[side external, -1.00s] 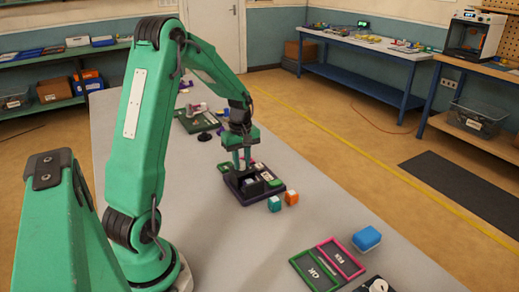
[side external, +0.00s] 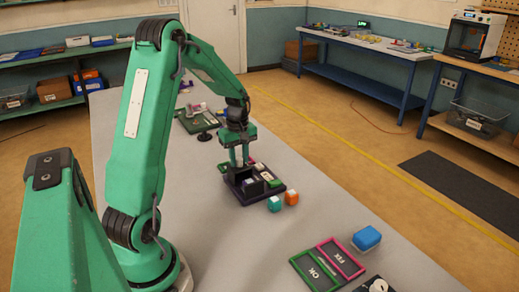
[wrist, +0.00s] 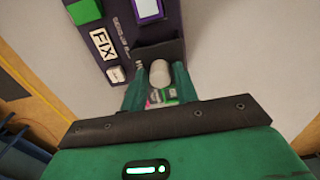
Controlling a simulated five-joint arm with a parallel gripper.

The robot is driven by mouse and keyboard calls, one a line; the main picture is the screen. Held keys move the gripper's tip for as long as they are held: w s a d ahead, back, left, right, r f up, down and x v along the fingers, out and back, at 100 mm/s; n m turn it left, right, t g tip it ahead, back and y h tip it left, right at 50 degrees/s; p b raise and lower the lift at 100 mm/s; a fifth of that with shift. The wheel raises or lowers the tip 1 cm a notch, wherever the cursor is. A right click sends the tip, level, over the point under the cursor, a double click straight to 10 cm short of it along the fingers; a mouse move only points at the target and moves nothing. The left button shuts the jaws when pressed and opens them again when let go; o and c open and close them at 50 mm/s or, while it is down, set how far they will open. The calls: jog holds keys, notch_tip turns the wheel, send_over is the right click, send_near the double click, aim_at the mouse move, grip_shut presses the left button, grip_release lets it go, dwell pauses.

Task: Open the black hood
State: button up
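The black hood (wrist: 145,53) is the dark flap at the end of a dark purple box in the wrist view. In the side view the dark hood stands up at the box's left part (side external: 236,178), under my gripper (side external: 238,162). A pale rounded knob (wrist: 160,74) shows in front of the hood in the wrist view. My gripper's two green fingers (wrist: 160,86) are close on both sides of the knob, with no clear gap. The hood's inside and the knob's foot are hidden.
The purple box (wrist: 118,45) also carries a green block (wrist: 84,11), a "FIX" label (wrist: 103,43) and a purple-framed pale panel (wrist: 149,9).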

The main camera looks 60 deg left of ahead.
jog(key=shift+r, duration=2.95)
jog(key=shift+d+r, duration=0.3)
jog(key=shift+d, duration=0.15)
jog(key=s+d+r+m+t+y, duration=0.1)
jog(key=s+d+r+m, duration=0.1)
jog(key=d+r+m, duration=0.35)
jog(key=s+d+r+m+t, duration=0.1)
jog(key=d+r+m+t, duration=0.15)
jog(key=d, duration=0.65)
jog(key=s+d+r+m+t+h, duration=0.1)
jog(key=s+d+r+m+t, duration=0.1)
jog(key=s+d+m, duration=0.7)
jog(key=shift+s+d+m, duration=0.2)
jog(key=shift+d+m, duration=0.3)
jog(key=shift+d, duration=0.3)
jog(key=shift+o, duration=0.4)
